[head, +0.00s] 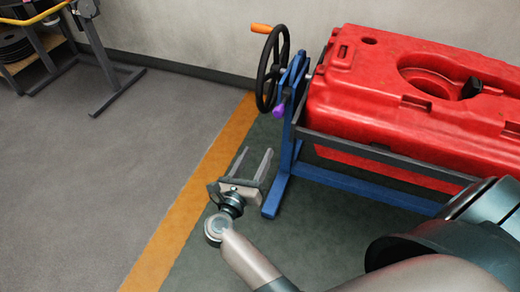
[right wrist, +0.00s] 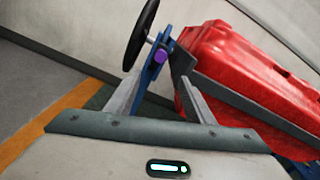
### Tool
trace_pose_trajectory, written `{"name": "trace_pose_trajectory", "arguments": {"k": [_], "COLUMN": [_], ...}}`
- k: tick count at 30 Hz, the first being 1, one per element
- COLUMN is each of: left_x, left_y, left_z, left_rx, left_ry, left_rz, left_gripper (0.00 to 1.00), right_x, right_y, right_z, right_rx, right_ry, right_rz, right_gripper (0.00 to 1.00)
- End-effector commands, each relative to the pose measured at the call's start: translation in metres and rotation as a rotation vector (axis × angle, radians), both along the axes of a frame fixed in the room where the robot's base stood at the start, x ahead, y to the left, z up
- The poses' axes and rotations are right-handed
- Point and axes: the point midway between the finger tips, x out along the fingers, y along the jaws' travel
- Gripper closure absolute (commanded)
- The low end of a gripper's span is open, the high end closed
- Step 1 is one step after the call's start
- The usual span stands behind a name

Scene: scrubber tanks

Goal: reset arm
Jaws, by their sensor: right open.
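My right gripper (head: 253,163) is open and empty in the head view, held out in front of the blue stand. Its two fingers also show in the right wrist view (right wrist: 160,98), spread apart with nothing between them. My right arm (head: 250,262) reaches in from the lower right. My left gripper is not in view.
A red tank (head: 420,120) lies on a blue stand (head: 287,135) at the right. A black handwheel (head: 272,68) with an orange handle (head: 261,29) and a purple knob (head: 279,111) is at its left end. Open grey floor (head: 110,165) lies left of the orange stripe (head: 190,195).

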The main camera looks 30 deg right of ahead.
Motion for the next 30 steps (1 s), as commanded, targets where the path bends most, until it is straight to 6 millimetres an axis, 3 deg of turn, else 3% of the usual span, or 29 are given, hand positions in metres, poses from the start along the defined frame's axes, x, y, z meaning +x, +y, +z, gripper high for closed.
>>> {"name": "trace_pose_trajectory", "arguments": {"k": [21, 26, 30], "left_x": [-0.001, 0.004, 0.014], "left_y": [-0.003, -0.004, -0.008], "left_z": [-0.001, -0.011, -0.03], "left_rx": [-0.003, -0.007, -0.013], "left_ry": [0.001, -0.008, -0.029], "left_rz": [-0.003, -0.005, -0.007], "left_gripper": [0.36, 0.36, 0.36], "right_x": [-0.001, 0.005, 0.015], "right_y": [0.003, 0.01, 0.031], "right_z": [0.001, 0.007, 0.006], "right_rx": [-0.027, -0.181, -0.464], "right_ry": [0.011, 0.075, 0.201], "right_rz": [0.013, 0.083, 0.216], "right_gripper": [0.52, 0.52, 0.52]}}
